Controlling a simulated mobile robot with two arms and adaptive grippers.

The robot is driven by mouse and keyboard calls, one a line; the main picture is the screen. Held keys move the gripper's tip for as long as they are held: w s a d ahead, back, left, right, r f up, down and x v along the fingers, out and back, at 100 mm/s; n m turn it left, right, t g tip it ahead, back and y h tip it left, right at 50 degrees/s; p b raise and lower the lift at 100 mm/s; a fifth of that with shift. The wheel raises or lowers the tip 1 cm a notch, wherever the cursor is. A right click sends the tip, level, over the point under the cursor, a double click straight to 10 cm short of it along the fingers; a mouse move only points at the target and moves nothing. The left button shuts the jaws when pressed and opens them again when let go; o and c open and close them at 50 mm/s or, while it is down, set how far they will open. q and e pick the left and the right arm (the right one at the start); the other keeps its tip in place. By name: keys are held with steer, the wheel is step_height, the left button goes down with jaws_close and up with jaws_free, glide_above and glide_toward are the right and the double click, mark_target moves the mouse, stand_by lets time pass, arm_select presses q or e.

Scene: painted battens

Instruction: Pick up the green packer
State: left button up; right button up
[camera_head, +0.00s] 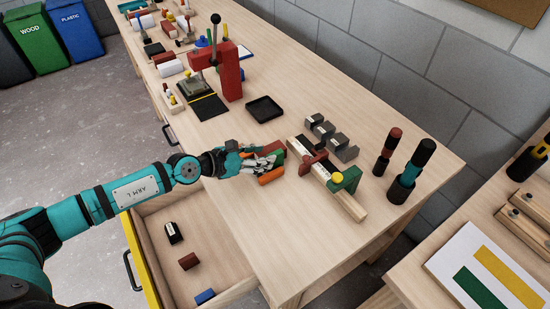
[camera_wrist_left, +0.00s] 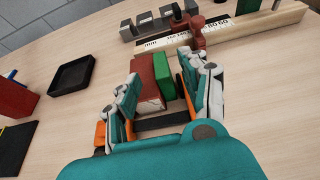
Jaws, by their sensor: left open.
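The green packer (camera_wrist_left: 163,76) is a small green block on the bench, side by side with a red-brown block (camera_wrist_left: 146,80). In the head view the green packer (camera_head: 279,155) is partly hidden by my left gripper (camera_head: 268,163). In the left wrist view my left gripper (camera_wrist_left: 163,86) is open, with its fingers on either side of the two blocks. The near ends of both blocks lie between the fingers. I cannot tell whether a finger touches them. My right gripper is not in view.
A wooden batten with a scale (camera_head: 345,202) carries a red stop (camera_head: 313,160) and a green clamp piece (camera_head: 346,181). Grey notched blocks (camera_head: 331,139) stand behind it. A black tray (camera_head: 264,109) and red press (camera_head: 230,76) are further left. An open drawer (camera_head: 215,225) holds small blocks.

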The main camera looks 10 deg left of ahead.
mark_target(279, 154)
arm_select(q)
steer(key=x, duration=0.3)
steer(key=shift+w+d+f, duration=0.1)
steer(key=shift+w+d, duration=0.1)
jaws_close()
